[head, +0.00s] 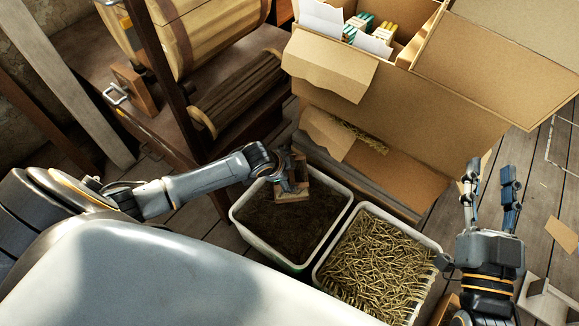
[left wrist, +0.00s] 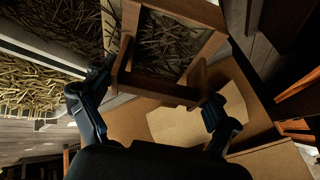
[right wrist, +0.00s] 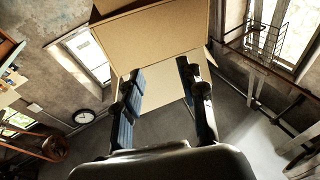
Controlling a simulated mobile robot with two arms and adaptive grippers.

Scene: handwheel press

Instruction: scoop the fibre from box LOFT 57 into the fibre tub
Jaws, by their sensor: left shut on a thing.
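My left gripper (head: 288,178) is shut on a square wooden scoop (head: 291,192), held over a white-rimmed tub of dark brown material (head: 290,222). In the left wrist view the wooden scoop (left wrist: 160,88) sits between the fingers, and straw-like pieces show within its frame; I cannot tell how full it is. A second white-rimmed tub (head: 425,237) beside it is full of straw-coloured fibre (head: 378,268). A large cardboard box (head: 405,115) stands behind; some straw-like fibre (head: 358,136) shows at its low front opening. No LOFT 57 label is readable. My right gripper (head: 490,185) is open and empty.
The upper box holds small green and yellow packs (head: 362,30); its flaps stick out. A wooden rack with a barrel (head: 200,38) stands at left, close to my left arm. Plank floor (head: 545,195) shows at right, with a cardboard scrap (head: 562,234).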

